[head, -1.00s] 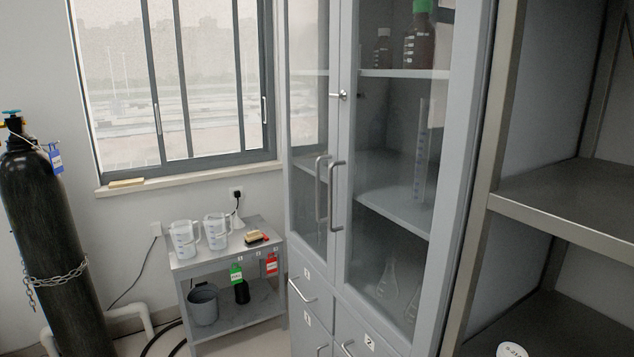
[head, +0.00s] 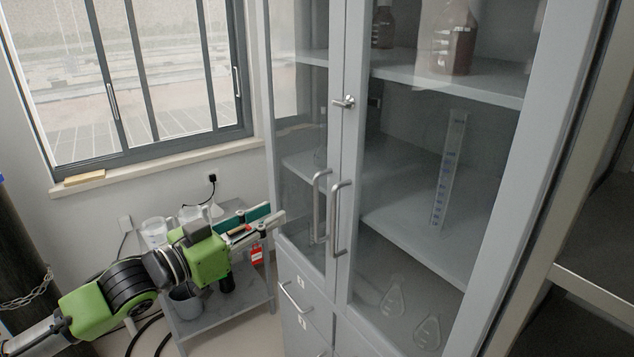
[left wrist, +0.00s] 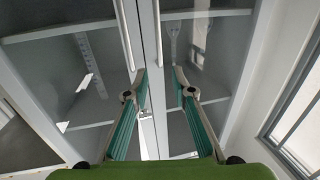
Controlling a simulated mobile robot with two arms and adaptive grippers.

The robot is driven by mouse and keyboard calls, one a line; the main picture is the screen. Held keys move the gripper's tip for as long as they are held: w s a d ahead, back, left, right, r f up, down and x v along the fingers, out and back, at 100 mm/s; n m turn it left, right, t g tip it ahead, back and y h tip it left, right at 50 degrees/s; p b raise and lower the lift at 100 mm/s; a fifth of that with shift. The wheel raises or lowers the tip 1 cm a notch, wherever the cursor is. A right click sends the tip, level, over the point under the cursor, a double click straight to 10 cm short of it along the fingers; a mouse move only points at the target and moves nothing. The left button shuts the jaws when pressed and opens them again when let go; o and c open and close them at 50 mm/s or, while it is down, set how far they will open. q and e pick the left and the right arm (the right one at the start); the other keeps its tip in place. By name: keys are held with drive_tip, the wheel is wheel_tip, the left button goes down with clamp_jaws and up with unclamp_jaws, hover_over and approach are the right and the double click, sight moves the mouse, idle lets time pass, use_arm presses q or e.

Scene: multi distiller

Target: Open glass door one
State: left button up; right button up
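The grey cabinet has two tall glass doors, both shut; which one is door one cannot be read. The left glass door (head: 300,135) has a vertical bar handle (head: 320,205). The right glass door (head: 400,240) has a matching handle (head: 338,218) beside it. A small metal latch knob (head: 344,102) sits above the handles. My left gripper (head: 276,211) is open and empty, left of the left door's handle and apart from it. In the left wrist view its parted green-padded fingers (left wrist: 160,78) face the seam between the doors. My right gripper is out of view.
A low grey side table (head: 255,295) with beakers stands behind my left arm. Drawers (head: 300,300) with bar handles lie below the doors. A metal shelf (head: 590,285) stands at right, a black gas cylinder (head: 15,260) at far left. Glassware stands inside the cabinet.

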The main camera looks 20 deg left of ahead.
sight(315, 191)
use_arm(q)
drive_tip(key=p+x, duration=0.5)
drive_tip(key=x, duration=0.9)
drive_tip(key=shift+s+d+r, duration=0.1)
clamp_jaws()
